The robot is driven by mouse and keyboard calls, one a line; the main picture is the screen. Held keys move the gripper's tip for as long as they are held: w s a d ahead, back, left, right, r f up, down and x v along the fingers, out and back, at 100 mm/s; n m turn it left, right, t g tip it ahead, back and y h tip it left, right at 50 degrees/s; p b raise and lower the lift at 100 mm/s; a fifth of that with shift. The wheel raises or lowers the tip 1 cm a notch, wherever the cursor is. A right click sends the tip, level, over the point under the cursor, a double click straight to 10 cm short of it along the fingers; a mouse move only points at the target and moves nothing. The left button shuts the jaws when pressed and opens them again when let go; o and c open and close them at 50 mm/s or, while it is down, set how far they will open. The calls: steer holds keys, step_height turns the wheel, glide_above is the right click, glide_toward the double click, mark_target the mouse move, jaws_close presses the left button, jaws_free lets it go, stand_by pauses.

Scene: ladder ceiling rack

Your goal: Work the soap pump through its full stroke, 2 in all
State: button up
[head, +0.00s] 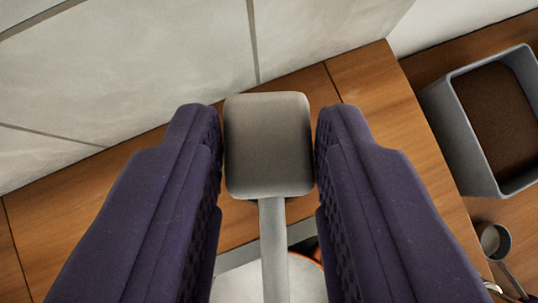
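The soap pump's head (268,146) is a grey block with rounded corners, at the middle of the head view. A narrow grey bar (273,250), which looks like its spout, runs from it toward the bottom edge. My gripper (268,155) has two dark purple fingers, one on each side of the head. Their inner faces lie against its left and right sides, with hardly any gap, so the gripper looks shut on it. The bottle under the head is hidden, and how far the pump is pressed down does not show.
A wooden surface (375,95) lies below, against a pale tiled wall (130,70) at the upper left. A grey open box (465,135) with a brown inside stands at the right. A metal scoop or spoon (495,240) lies at the lower right. A pale, orange-edged thing is partly hidden behind the bar.

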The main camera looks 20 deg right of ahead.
jaws_close()
steer(key=shift+f+b, duration=0.8)
steer(key=shift+b, duration=0.1)
steer(key=shift+r, duration=0.15)
steer(key=o, duration=0.9)
jaws_free()
steer(key=shift+o, duration=0.2)
steer(key=shift+r, duration=0.1)
steer(key=p+v, duration=0.1)
steer(key=v, duration=0.6)
steer(key=shift+s+r+p, duration=0.15)
steer(key=shift+s+p, duration=0.2)
steer(key=shift+p, duration=0.05)
